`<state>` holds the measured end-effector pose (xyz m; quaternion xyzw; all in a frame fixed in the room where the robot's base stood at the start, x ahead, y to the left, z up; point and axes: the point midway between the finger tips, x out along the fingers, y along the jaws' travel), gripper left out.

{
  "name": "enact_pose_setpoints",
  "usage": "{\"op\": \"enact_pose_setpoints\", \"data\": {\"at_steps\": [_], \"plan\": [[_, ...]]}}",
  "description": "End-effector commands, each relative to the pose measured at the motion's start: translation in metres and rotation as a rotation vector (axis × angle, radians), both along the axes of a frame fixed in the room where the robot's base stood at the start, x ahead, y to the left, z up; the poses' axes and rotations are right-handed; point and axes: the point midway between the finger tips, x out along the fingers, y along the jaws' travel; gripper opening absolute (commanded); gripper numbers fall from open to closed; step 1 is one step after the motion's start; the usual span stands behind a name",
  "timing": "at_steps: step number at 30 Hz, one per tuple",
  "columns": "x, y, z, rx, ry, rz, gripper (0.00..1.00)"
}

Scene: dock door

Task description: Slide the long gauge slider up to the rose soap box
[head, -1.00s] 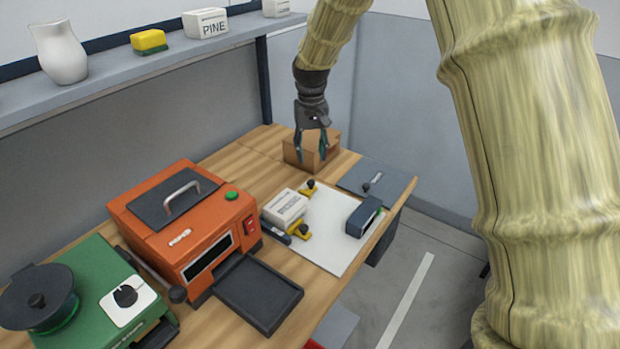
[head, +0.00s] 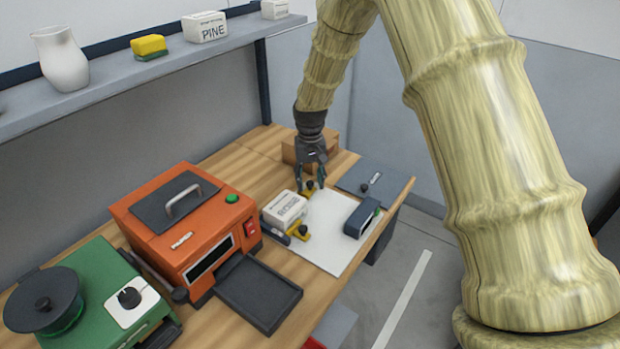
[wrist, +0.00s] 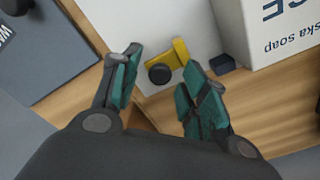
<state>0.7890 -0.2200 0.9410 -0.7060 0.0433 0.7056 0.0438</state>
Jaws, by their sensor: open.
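A white soap box (head: 284,211) stands on the bench at the left edge of a white sheet. In the wrist view the box (wrist: 262,40) is at upper right, its lettering upside down and cut off. A yellow slider piece with a black knob (head: 309,187) is at the box's far end, with a gap between them; it also shows in the wrist view (wrist: 180,52). A second yellow piece with a black knob (head: 298,234) is at the near end. The dark gauge bar (head: 274,231) is partly hidden by the box. My gripper (head: 310,183) is open above the far slider, its knob between the fingertips.
A cardboard box (head: 291,150) stands behind my gripper. A dark blue block (head: 361,218) and a grey plate with a knob (head: 356,179) are to the right. An orange oven-like machine (head: 186,228) with a black tray (head: 259,297) is at left. The white sheet's middle (head: 326,232) is clear.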

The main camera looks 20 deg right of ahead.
Motion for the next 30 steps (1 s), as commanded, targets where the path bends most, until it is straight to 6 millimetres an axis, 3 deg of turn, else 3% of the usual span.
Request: {"op": "enact_pose_setpoints", "data": {"at_steps": [3,9,11,17,24,30], "plan": [[0.0,0.0,0.0,0.0,0.0,0.0,0.44],[0.0,0.0,0.0,0.0,0.0,0.0,0.07],[0.0,0.0,0.0,0.0,0.0,0.0,0.0],[-0.001,0.002,0.001,0.0,0.0,0.001,0.0],[-0.016,0.021,0.001,-0.001,0.001,0.002,0.0],[-0.015,0.02,0.001,0.0,0.0,0.0,0.0]]}}
